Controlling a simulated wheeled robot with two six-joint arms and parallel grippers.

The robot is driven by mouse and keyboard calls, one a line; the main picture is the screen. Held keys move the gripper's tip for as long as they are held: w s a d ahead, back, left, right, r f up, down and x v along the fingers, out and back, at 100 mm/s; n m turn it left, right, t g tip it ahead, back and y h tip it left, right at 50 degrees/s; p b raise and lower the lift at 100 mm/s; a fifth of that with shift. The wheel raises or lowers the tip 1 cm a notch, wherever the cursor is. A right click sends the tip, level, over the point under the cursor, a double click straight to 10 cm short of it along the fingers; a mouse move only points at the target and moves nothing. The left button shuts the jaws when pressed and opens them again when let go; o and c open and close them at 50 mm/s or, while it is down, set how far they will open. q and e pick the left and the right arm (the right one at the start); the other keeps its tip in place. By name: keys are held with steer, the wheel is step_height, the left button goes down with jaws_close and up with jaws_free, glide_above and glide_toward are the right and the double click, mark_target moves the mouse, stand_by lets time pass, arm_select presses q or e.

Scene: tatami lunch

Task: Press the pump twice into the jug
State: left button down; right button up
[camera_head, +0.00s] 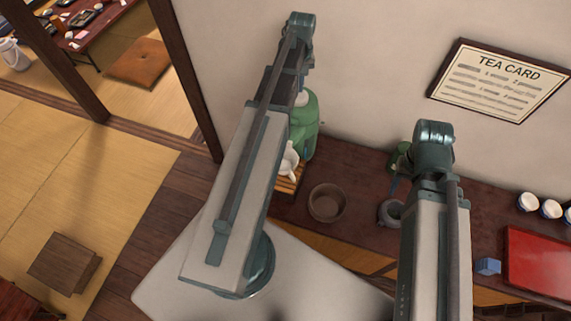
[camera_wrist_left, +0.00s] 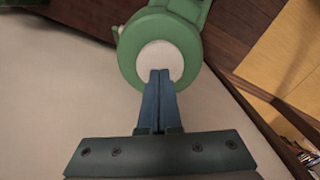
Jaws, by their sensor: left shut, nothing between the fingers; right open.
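The green pump pot (camera_head: 304,122) stands against the back wall, partly hidden behind my left arm. In the left wrist view its round green top (camera_wrist_left: 128,62) and white push button (camera_wrist_left: 160,62) show from above. My left gripper (camera_wrist_left: 160,72) is shut and empty, its fingertips over the near edge of the button; I cannot tell whether they touch it. The white jug (camera_head: 289,163) is below the pot's front, partly covered by my left arm. My right gripper (camera_head: 395,187) is open and empty above the counter, partly hidden by its wrist.
The jug is by a slatted wooden stand (camera_head: 287,186). A brown bowl (camera_head: 328,203) and a dark round vessel (camera_head: 391,213) stand on the dark counter (camera_head: 357,182). A blue block (camera_head: 488,266), red tray (camera_head: 540,258) and white cups (camera_head: 528,202) are at right.

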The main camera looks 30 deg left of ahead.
arm_select(q)
steer(key=shift+f, duration=0.2)
steer(key=shift+f+b, duration=1.5)
steer(key=shift+b, duration=0.2)
steer(key=shift+r+p, duration=1.75)
steer(key=shift+f, duration=0.3)
steer(key=shift+f+b, duration=1.5)
steer(key=shift+b, duration=0.35)
steer(key=shift+r, duration=0.15)
steer(key=shift+r+p, duration=1.6)
steer(key=shift+p, duration=0.2)
